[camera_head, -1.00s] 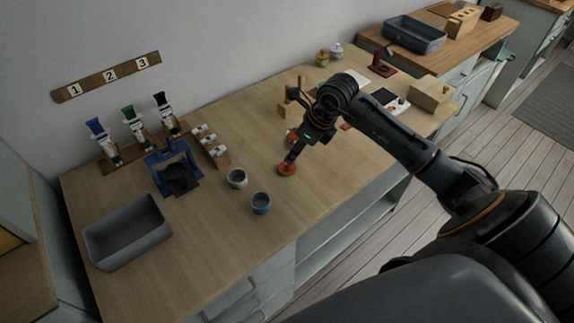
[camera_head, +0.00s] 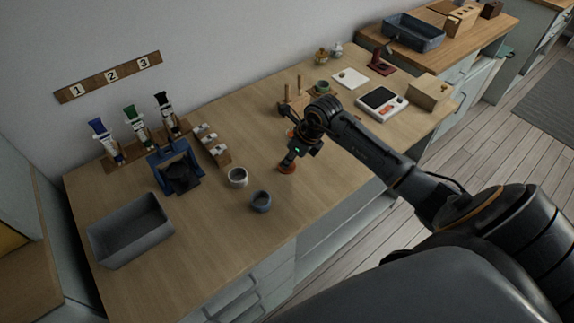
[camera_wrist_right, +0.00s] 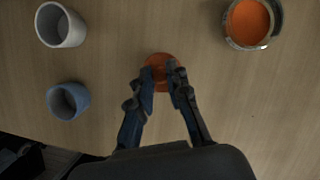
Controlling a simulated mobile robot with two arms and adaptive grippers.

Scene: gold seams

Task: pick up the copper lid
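The copper lid (camera_head: 287,170) is a small orange-red disc on the wooden counter, right of the blue cup. My right gripper (camera_head: 289,161) points down at it from above, with its tips at or just over the lid. In the right wrist view the lid (camera_wrist_right: 158,60) shows beyond and between the two fingertips of my right gripper (camera_wrist_right: 161,76). The fingers are drawn close, with a narrow orange gap between them. I cannot tell whether they grip the lid; its middle is partly hidden. My left gripper is not in view.
A white cup (camera_head: 238,178) and a blue cup (camera_head: 261,202) stand left of the lid. In the wrist view an orange-filled round container (camera_wrist_right: 230,36) stands near the lid. A grey bin (camera_head: 130,232) is at the left.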

